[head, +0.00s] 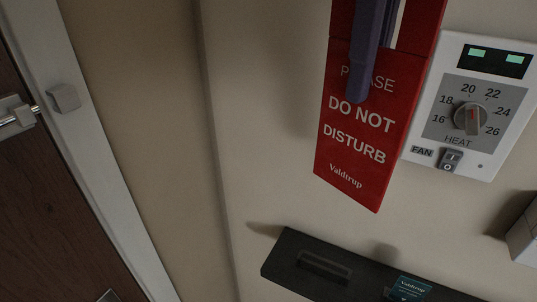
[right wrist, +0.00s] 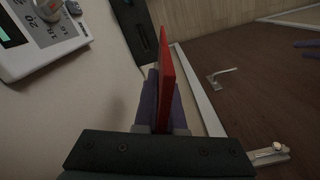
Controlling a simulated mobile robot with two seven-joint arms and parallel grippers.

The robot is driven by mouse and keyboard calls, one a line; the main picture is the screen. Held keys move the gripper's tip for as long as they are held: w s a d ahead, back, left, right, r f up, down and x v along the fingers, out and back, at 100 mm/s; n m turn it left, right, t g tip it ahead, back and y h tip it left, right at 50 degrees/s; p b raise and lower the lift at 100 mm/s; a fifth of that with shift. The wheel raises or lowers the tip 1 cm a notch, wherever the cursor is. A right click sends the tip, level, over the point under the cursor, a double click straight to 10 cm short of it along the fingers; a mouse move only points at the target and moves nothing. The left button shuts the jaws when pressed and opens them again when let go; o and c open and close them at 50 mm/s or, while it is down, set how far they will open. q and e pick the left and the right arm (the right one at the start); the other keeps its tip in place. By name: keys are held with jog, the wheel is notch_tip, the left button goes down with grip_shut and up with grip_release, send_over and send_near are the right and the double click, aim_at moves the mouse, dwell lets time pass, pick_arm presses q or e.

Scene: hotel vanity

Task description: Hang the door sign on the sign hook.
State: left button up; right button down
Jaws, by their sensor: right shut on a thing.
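The door sign (head: 352,152) is a red flat tag reading "DO NOT DISTURB", hanging slightly tilted in front of the wall in the head view. Its top runs out of the picture. My right gripper (head: 362,88) is shut on the sign, with one purple finger across its front face. In the right wrist view the sign (right wrist: 166,75) shows edge-on, between the purple fingers of my right gripper (right wrist: 164,100). I cannot make out the sign hook in either view. Two small purple tips (right wrist: 309,49) at the right edge of the right wrist view look like my left gripper.
A white thermostat (head: 472,105) is on the wall right of the sign. A black card holder (head: 300,262) with a teal card (head: 408,289) is below. The brown door (head: 45,215), its white frame (head: 100,165) and a grey block (head: 65,97) are at left.

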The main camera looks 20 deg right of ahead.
jog(key=w+d+f+n+b, duration=0.2)
jog(key=f+b, duration=0.6)
jog(key=f, duration=0.2)
jog(key=w+d+f+n+b, duration=0.2)
jog(key=w+d+f+b, duration=0.1)
jog(key=f+b, duration=0.4)
notch_tip(320, 180, down, 3)
jog(key=shift+w+f+n+b, duration=0.1)
jog(key=shift+w+n+b, duration=0.2)
jog(key=shift+b, duration=0.1)
jog(key=shift+d, duration=0.1)
jog(key=shift+f, duration=0.1)
notch_tip(320, 180, down, 10)
jog(key=p, duration=0.2)
jog(key=shift+r+p, duration=0.25)
jog(key=shift+p, duration=0.05)
